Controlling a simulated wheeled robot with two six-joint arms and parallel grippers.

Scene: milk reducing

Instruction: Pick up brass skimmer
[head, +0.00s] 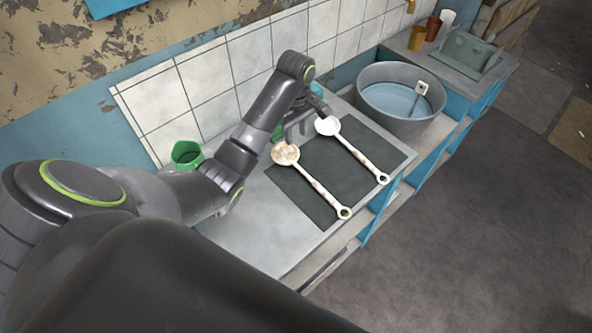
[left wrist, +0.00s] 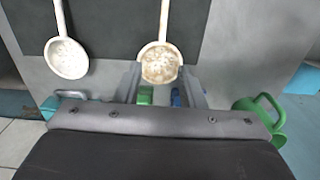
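The brass skimmer (head: 317,186), with a brownish speckled bowl, lies flat on a dark mat (head: 325,162). Its bowl (left wrist: 160,64) shows in the left wrist view just beyond and between my left fingertips. A paler, whitish skimmer (head: 357,153) lies beside it on the mat; in the left wrist view it is at the left (left wrist: 67,57). My left gripper (head: 305,122) is above the bowl end of the skimmers, open, with nothing held between its fingers (left wrist: 164,84). Whether a finger touches the bowl cannot be told. My right gripper is not in view.
A green mug (head: 186,153) stands on the grey counter (head: 262,232) near the tiled wall. A large grey basin (head: 400,98) with water stands beyond the mat. Cups (head: 432,28) are further back. The counter's front is clear.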

